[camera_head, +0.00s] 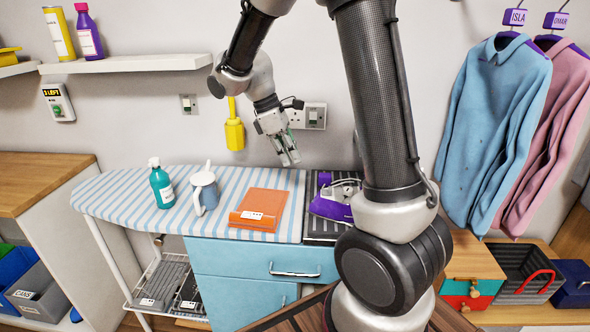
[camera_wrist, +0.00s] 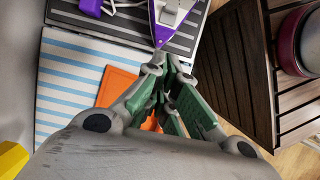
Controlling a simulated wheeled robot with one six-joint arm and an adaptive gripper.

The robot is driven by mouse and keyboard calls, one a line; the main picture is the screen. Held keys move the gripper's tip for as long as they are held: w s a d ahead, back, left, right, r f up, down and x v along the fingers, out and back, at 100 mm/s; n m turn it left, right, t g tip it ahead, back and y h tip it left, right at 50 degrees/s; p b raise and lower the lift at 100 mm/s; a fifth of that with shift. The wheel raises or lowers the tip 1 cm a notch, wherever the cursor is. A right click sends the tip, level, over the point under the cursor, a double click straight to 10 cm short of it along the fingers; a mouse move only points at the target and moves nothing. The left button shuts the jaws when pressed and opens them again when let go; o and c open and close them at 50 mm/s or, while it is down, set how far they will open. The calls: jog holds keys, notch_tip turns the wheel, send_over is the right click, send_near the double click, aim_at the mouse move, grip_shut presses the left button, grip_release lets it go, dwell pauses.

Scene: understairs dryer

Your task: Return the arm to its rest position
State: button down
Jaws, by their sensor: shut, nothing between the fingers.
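My gripper (camera_head: 287,154) hangs at the end of my raised, folded arm, in front of the wall and above the back of the ironing board (camera_head: 105,196). Its fingers point down and are shut with nothing between them. In the wrist view the green-padded fingers (camera_wrist: 167,95) meet at the centre, over the orange folded cloth (camera_wrist: 118,84). That cloth (camera_head: 259,208) lies on the striped board. A purple and white iron (camera_head: 335,198) rests on a dark ribbed pad to its right, partly hidden by my arm. My gripper is apart from all of these.
A yellow item (camera_head: 234,128) hangs on the wall beside my gripper. Two shirts (camera_head: 495,125) hang at right. A slatted wooden surface (camera_wrist: 235,65) shows in the wrist view.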

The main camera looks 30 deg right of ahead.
jog(key=s+r+m+t+y, duration=0.1)
jog(key=s+r+m+t, duration=0.2)
jog(key=s, duration=0.7)
jog(key=s+d+r+m+t+y, duration=0.1)
jog(key=s+r+m+t+y, duration=0.1)
jog(key=s+r+m+t, duration=0.2)
jog(key=s+r+m, duration=0.3)
jog(key=s+m, duration=0.1)
jog(key=s, duration=0.2)
jog(key=shift+d+r+y, duration=0.25)
jog(key=shift+r+y, duration=0.05)
jog(key=shift+r, duration=0.1)
